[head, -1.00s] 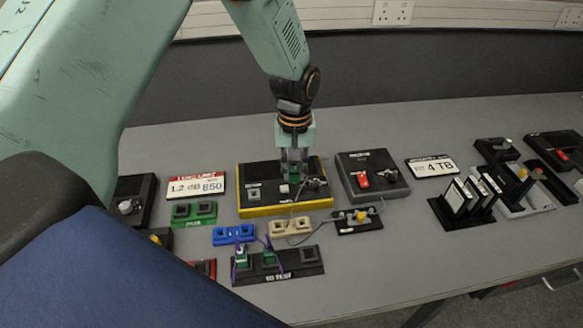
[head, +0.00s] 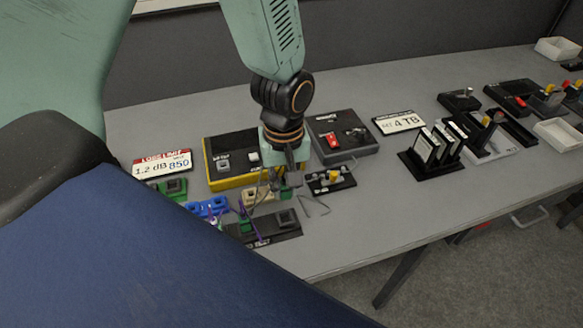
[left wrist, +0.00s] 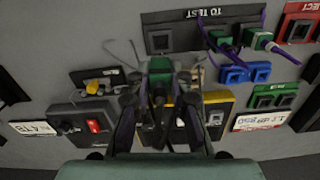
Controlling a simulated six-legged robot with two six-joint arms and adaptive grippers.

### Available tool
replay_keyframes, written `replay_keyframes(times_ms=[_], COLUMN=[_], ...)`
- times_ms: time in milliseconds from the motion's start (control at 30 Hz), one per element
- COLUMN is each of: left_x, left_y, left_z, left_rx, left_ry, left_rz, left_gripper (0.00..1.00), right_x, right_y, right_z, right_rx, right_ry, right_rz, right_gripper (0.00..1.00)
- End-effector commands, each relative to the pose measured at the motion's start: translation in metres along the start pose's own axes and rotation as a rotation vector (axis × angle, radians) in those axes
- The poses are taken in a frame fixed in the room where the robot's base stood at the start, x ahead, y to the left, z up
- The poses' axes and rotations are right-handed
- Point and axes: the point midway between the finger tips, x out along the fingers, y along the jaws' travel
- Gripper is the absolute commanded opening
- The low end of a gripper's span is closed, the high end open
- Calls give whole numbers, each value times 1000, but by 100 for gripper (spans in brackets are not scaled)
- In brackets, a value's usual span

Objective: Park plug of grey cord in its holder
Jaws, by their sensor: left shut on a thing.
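My left gripper (head: 286,180) is low over the bench, beside and partly in front of the beige two-slot holder (head: 258,196). In the left wrist view its fingers (left wrist: 160,102) are shut on the plug (left wrist: 160,67), which shows a green end. The grey cord (head: 316,209) bends in a loose loop on the right of the gripper. It also shows in the left wrist view (left wrist: 117,48). The gripper hides part of the beige holder, and I cannot tell whether the plug touches it. My right gripper is not in view.
The yellow-edged box (head: 226,181) stands behind the gripper. The blue holder (head: 206,207) is to its left. The black holder (head: 287,220) with purple-corded plugs is in front. A small black block with a yellow knob (head: 334,177) is close right. Bare bench lies front right.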

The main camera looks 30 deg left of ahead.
Motion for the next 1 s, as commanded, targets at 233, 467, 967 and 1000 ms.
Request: replay_keyframes(times_ms=[233, 467, 967, 1000], left_x=[2, 12, 53, 56], left_y=[-5, -6, -5, -5], left_z=[4, 3, 4, 4], left_rx=[-96, -102, -96, -96], left_ry=[0, -1, 0, 0], left_rz=[2, 2, 2, 2], left_gripper=[0, 0, 0, 0], right_x=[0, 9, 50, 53], right_y=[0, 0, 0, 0], right_z=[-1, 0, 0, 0], right_rx=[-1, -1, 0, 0], right_ry=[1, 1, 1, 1], right_rz=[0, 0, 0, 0], right_gripper=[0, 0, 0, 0])
